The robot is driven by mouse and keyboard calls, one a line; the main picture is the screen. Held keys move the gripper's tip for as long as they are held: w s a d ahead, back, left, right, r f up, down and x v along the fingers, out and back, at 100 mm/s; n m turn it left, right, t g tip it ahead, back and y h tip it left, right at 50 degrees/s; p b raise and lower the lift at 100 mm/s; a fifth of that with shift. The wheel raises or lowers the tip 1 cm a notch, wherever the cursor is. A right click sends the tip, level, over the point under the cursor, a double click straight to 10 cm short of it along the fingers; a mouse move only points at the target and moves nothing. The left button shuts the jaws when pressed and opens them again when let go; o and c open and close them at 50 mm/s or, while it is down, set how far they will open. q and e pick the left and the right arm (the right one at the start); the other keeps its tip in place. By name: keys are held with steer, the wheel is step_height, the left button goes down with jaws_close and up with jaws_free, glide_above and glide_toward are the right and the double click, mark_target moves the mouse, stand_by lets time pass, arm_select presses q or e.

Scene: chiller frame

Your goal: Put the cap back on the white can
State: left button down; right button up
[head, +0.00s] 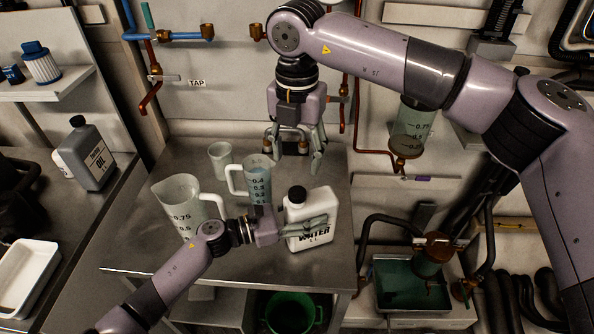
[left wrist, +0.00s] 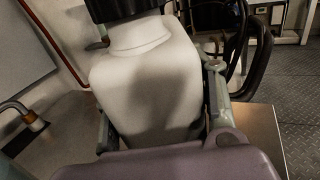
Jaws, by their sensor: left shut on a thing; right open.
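The white can (head: 322,204), labelled WATER, stands upright near the front right of the metal table. A black cap (head: 297,194) sits over its neck; I cannot tell how tightly it is seated. My left gripper (head: 306,228) is shut on the can, its fingers along the sides of the body. In the left wrist view the can (left wrist: 150,85) fills the space between the fingers, with the black cap (left wrist: 130,9) cut off at the top edge. My right gripper (head: 295,152) is open and empty, behind the can and pointing down.
Left of the can on the table (head: 145,247) stand a large measuring jug (head: 180,200), a smaller jug (head: 258,182) and a clear cup (head: 220,158). A grey oil can (head: 92,158) is on the left bench. The table's right edge is close to the white can.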

step_height(320, 180, up, 2)
steer(key=shift+r, duration=0.1)
arm_select(q)
steer(key=c, duration=0.6)
jaws_free()
steer(key=shift+c, duration=0.2)
steer(key=v, duration=1.2)
steer(key=shift+s+f, duration=0.1)
steer(key=shift+f, duration=0.05)
